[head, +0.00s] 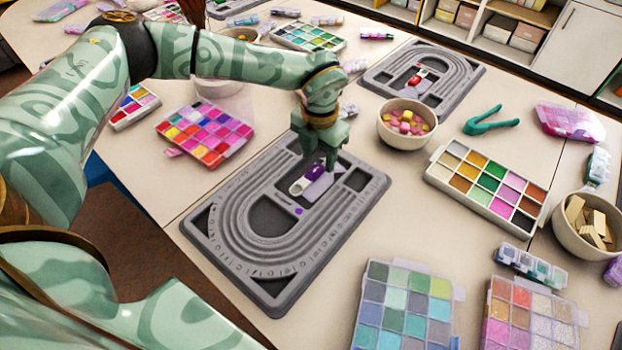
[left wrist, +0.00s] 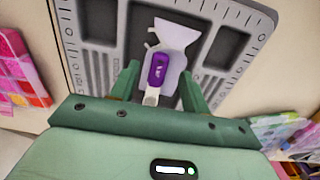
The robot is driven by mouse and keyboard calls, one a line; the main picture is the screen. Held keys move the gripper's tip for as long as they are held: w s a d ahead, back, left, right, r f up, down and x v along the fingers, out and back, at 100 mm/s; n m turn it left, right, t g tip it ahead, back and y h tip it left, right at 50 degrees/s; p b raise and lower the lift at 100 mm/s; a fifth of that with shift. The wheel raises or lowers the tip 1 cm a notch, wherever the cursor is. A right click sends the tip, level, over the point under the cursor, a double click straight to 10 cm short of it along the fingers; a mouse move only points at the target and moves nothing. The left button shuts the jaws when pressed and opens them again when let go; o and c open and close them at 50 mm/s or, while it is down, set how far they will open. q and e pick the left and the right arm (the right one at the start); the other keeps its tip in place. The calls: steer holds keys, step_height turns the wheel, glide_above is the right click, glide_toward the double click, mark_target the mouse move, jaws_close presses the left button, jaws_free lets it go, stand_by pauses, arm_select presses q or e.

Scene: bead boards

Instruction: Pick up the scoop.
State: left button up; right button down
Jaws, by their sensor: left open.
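The scoop (left wrist: 177,38) looks like a pale lilac flared piece. It lies on the near grey bead board (head: 285,296), in the inner area, beside or partly under a white tool with a purple body (left wrist: 158,70). In the head view the scoop (head: 322,184) is partly hidden by my left gripper (head: 319,165). This gripper is open and points down over the board. In the left wrist view its fingers (left wrist: 157,80) stand on either side of the white tool and the scoop's lower end. It holds nothing. My right gripper is in no view.
A second bead board (head: 455,98) lies further back. Around the near board are a pink bead box (head: 205,135), a bowl of pink and yellow pieces (head: 405,138), green pliers (head: 490,122) and a multicoloured tray (head: 484,193). More bead boxes (head: 403,310) stand at the front right.

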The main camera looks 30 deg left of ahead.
mark_target(318, 167)
arm_select(q)
step_height(318, 167, down, 3)
steer(key=shift+f+b, duration=0.15)
steer(key=shift+b, duration=0.3)
jaws_close()
steer(key=shift+r, duration=0.25)
steer(key=shift+r+p, duration=0.25)
steer(key=shift+p, duration=0.05)
step_height(318, 167, up, 2)
steer(key=shift+r+p, duration=0.2)
steer(key=shift+p, duration=0.55)
steer(key=w+d+r, duration=0.3)
steer(key=w+r, duration=0.2)
steer(key=w, duration=0.1)
steer(key=w+d+r, duration=0.2)
steer(key=w+r, duration=0.3)
steer(key=w, duration=0.1)
steer(key=shift+w+d+p, duration=0.4)
